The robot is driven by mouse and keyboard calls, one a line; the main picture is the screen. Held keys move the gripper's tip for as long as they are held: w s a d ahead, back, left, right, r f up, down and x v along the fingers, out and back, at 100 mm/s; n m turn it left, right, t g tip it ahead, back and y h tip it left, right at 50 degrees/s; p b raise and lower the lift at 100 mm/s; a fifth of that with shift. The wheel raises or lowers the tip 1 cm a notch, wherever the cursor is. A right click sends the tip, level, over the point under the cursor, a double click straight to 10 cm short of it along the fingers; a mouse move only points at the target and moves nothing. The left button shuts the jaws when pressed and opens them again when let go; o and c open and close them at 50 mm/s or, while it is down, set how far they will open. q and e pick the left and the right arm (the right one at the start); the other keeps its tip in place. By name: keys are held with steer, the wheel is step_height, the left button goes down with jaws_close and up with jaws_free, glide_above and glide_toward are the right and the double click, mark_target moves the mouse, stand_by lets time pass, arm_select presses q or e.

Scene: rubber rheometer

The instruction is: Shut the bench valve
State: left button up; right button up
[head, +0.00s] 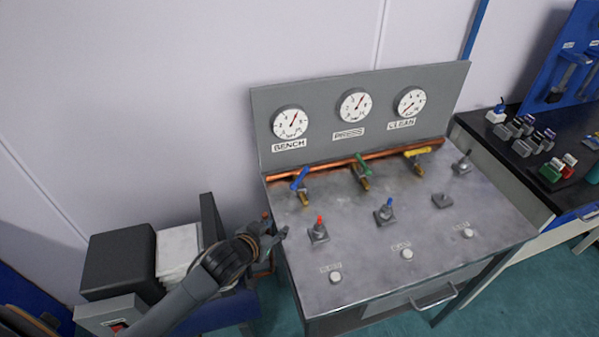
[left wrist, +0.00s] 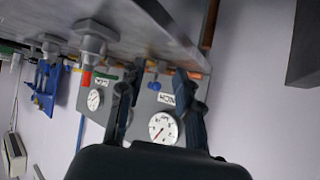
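The bench valve (head: 300,181) has a blue lever and a brass body. It sits on the copper pipe below the gauge labelled BENCH (head: 290,122); its lever slants up to the right in the head view. My left gripper (head: 275,226) is open and empty at the left edge of the grey bench top, in front of and to the left of the valve, apart from it. In the left wrist view, the fingers (left wrist: 158,98) stand apart, with a small blue part (left wrist: 153,84), likely the valve's lever, seen farther off between them. My right gripper is in neither view.
A green-lever valve (head: 363,172) and a yellow-lever valve (head: 417,156) share the pipe. A red-tipped fitting (head: 318,230) and a blue-tipped fitting (head: 385,211) rise from the bench top (head: 350,262). A black box (head: 118,262) stands left of the bench.

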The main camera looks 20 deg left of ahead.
arm_select(q)
steer(key=t+h, duration=0.1)
steer(key=t, duration=0.1)
glide_toward(298, 179)
steer(key=s, duration=0.2)
steer(key=x, duration=0.4)
steer(key=p+x, duration=0.1)
steer(key=x, duration=0.4)
steer(key=r+x, duration=0.1)
steer(key=x, duration=0.3)
steer(key=shift+w+a+f+p, duration=0.1)
steer(key=shift+w+f+p, duration=0.05)
steer(key=shift+w+p, duration=0.25)
jaws_close()
